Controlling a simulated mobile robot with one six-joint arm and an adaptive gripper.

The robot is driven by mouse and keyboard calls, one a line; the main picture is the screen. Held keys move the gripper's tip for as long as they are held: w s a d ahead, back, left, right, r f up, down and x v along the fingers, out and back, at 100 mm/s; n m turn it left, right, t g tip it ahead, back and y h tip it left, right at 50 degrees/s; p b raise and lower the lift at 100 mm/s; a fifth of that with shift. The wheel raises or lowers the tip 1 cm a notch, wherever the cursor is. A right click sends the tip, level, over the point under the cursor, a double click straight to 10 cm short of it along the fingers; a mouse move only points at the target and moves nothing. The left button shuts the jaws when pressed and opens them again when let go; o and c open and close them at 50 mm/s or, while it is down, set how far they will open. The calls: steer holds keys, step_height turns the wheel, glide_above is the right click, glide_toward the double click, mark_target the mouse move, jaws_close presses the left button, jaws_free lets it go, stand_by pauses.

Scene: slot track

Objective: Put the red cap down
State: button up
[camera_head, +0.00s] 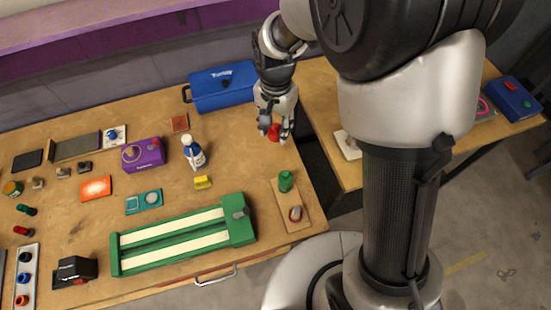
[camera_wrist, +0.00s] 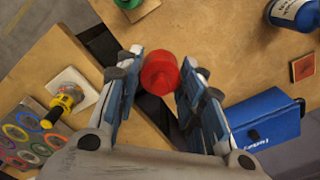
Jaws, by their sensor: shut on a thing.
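The red cap (camera_head: 274,132) is between the fingers of my gripper (camera_head: 274,136), over the right part of the wooden table in the head view. In the wrist view the red cap (camera_wrist: 160,74) sits between the two fingers of my gripper (camera_wrist: 160,82), which are shut on it. It appears held above the table's edge region; the exact height I cannot tell.
A blue toolbox (camera_head: 222,88) stands behind and left of my gripper. A wooden board (camera_head: 290,212) with a green cylinder (camera_head: 285,181) lies in front, beside a green slot track (camera_head: 180,240). A white and blue bottle (camera_head: 193,152) stands to the left. A gap separates the second table (camera_head: 330,110). Bare table surrounds the bottle's right side.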

step_height(320, 180, down, 15)
steer(key=b, duration=0.4)
steer(key=shift+f, duration=0.15)
steer(key=shift+f, duration=0.2)
steer(key=o, duration=0.7)
steer(key=shift+r, duration=0.1)
steer(key=s+d+r+n+t+p, duration=0.1)
steer(key=d+r+p, duration=0.1)
steer(key=r, duration=0.9)
steer(key=s+d+r+p, duration=0.1)
steer(key=d+r+p, duration=0.1)
steer(key=r, duration=0.8)
steer(key=s+d+r+n+t, duration=0.1)
steer(key=s+d+r, duration=0.2)
steer(key=s, duration=0.3)
steer(key=s+d+r+n+t, duration=0.1)
steer(key=s+d+r+n, duration=0.1)
steer(key=s+r, duration=0.3)
steer(key=s+d+r+n+t, duration=0.1)
steer(key=s+d+r, duration=0.2)
steer(key=s, duration=0.3)
steer(key=shift+s+d+r+n+t, duration=0.3)
steer(key=shift+s+r+n, duration=0.1)
